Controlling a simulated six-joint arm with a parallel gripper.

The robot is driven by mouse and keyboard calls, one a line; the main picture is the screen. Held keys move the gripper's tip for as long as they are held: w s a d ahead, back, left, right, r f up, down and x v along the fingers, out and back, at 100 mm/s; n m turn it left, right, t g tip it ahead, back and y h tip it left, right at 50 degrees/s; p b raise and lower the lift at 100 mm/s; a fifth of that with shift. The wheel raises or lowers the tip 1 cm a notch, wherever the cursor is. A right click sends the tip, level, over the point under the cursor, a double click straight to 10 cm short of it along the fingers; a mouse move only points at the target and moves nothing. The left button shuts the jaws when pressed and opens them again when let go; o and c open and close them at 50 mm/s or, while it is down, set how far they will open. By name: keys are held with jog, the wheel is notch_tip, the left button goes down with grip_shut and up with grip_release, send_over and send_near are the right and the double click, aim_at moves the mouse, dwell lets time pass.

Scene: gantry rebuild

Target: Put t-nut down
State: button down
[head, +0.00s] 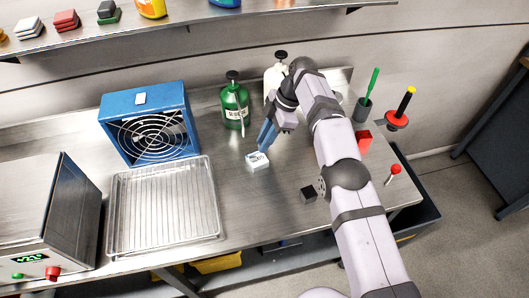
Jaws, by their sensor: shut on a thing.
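My gripper (262,148), with blue fingers, points down over the middle of the steel bench (243,190). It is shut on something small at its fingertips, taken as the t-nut. The t-nut's own shape is too small or too hidden to make out. A small white block (258,164) with dark marks on its top sits on the bench right at the fingertips. I cannot tell whether the fingers or the held part touch this block.
A wire-racked tray (113,213) and a blue fan unit (113,125) stand to the left. A green bottle (235,98) and a white bottle (269,78) stand behind. A black block (308,194) lies front right. Bench between tray and black block is clear.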

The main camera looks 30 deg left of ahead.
aim_at(260, 157)
jog(key=shift+f+p, duration=0.3)
jog(key=shift+f, duration=1.8)
jog(key=shift+f, duration=0.15)
jog(key=c, duration=1.6)
grip_release()
jog(key=shift+w+d+r, duration=0.1)
jog(key=shift+w+r, duration=0.1)
jog(key=shift+r, duration=0.4)
jog(key=p+v, duration=0.6)
jog(key=shift+d+r, duration=0.1)
jog(key=shift+r, duration=0.2)
